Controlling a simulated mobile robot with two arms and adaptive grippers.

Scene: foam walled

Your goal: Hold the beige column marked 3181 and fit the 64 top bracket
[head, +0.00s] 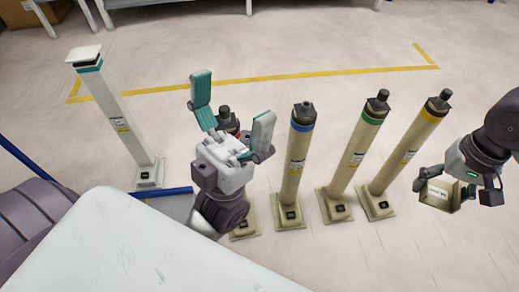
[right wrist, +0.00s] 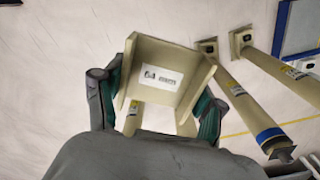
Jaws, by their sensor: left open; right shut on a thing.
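My right gripper (head: 447,186) is shut on a beige bracket (head: 437,196) with a white label, at the right of the head view. The number 3181 is not readable.
A white column (head: 120,118) with a teal band and a flat top plate stands at the left. A white surface (head: 130,245) fills the near left. Yellow floor tape (head: 300,75) runs behind the columns. The floor between the yellow-banded column and my right gripper is clear.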

